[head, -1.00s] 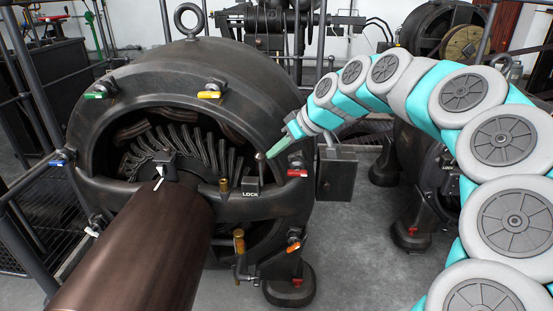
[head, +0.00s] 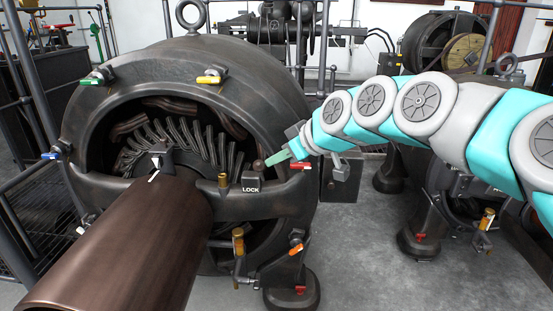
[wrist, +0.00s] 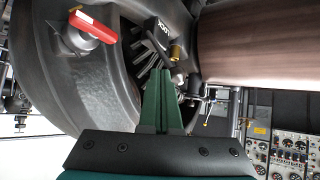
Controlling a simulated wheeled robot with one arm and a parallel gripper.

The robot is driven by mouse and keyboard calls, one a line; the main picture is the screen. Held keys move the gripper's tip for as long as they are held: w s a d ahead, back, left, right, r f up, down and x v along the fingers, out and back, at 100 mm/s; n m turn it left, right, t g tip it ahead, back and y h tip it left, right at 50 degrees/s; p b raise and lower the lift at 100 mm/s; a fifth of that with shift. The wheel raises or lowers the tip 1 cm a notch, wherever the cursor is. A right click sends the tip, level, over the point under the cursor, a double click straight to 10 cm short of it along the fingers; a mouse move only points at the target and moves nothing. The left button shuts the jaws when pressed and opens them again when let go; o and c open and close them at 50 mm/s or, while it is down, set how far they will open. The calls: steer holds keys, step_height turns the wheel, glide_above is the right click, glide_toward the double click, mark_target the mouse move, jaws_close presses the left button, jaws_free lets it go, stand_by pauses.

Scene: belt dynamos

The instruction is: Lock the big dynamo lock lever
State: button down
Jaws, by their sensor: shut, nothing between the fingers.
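The big dynamo (head: 240,75) fills the left and middle of the head view. Its dark block marked LOCK (head: 251,184) sits on the front crossbar; it also shows turned on its side in the wrist view (wrist: 157,36). I cannot make out the lever arm clearly in the head view now, as my gripper is close to it. My gripper (head: 270,160) is shut and empty, its green fingers pointing left just above and right of the LOCK block. In the wrist view the shut fingertips (wrist: 158,70) are just below the block; I cannot tell whether they touch.
A red-handled valve (head: 300,166) sits close beside my gripper and shows large in the wrist view (wrist: 92,27). A brass cap (head: 223,181) stands left of the block. A thick brown shaft (head: 130,245) runs toward the front. Grey floor (head: 360,260) is free at right.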

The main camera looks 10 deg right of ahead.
steer(key=shift+s, duration=0.1)
steer(key=shift+s+a+r, duration=0.15)
steer(key=shift+s+a, duration=0.1)
steer(key=shift+s, duration=0.4)
steer(key=shift+r, duration=0.1)
